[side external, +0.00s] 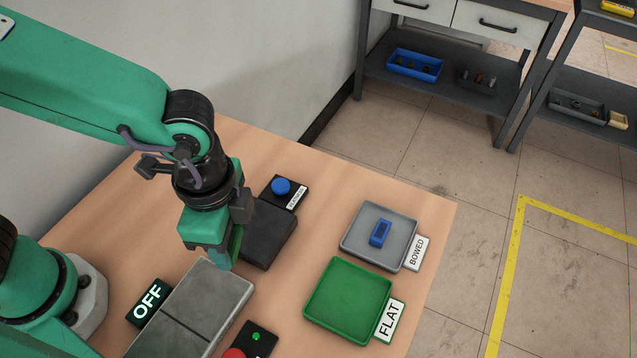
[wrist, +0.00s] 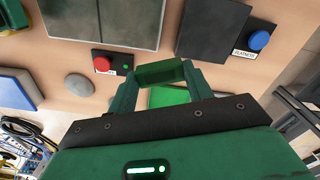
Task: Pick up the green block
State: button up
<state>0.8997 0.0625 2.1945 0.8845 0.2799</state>
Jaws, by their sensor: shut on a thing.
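My gripper (side external: 224,258) points down between the grey heater plate and the black slab in the side external view. Its fingers are green, so the block is hard to pick out there. In the wrist view, the green block (wrist: 161,72) lies crosswise between the two fingertips of my gripper (wrist: 160,77), touching both. My gripper is shut on it. The block's height above the surface cannot be told clearly.
The grey heater plate (side external: 192,307) has an OFF sign (side external: 149,302) beside it. The black slab (side external: 267,234) has a blue button (side external: 281,187). A green FLAT tray (side external: 348,300) is empty; a grey BOWED tray (side external: 352,243) holds a blue block (side external: 380,233). A red button (side external: 233,353) is in front.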

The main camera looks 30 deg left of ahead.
jog(key=shift+s+d+r, duration=0.2)
jog(key=shift+s+r, duration=0.1)
jog(key=shift+s, duration=0.15)
jog(key=shift+s+d+r, duration=0.15)
jog(key=shift+s+r, duration=0.1)
jog(key=shift+s, duration=0.15)
jog(key=w+d+f+m, duration=0.1)
jog(key=w+d+m, duration=0.1)
jog(key=w+d, duration=0.3)
jog(key=w+d+f+m, duration=0.1)
jog(key=w+d, duration=0.3)
jog(key=d, duration=0.7)
jog(key=shift+w+d+f+m, duration=0.15)
jog(key=shift+w+d+m, duration=0.2)
jog(key=shift+m, duration=0.35)
jog(key=shift+w+a, duration=0.15)
send_over(366, 230)
notch_tip(366, 230, down, 7)
jog(key=shift+f, duration=2)
jog(key=shift+f, duration=0.1)
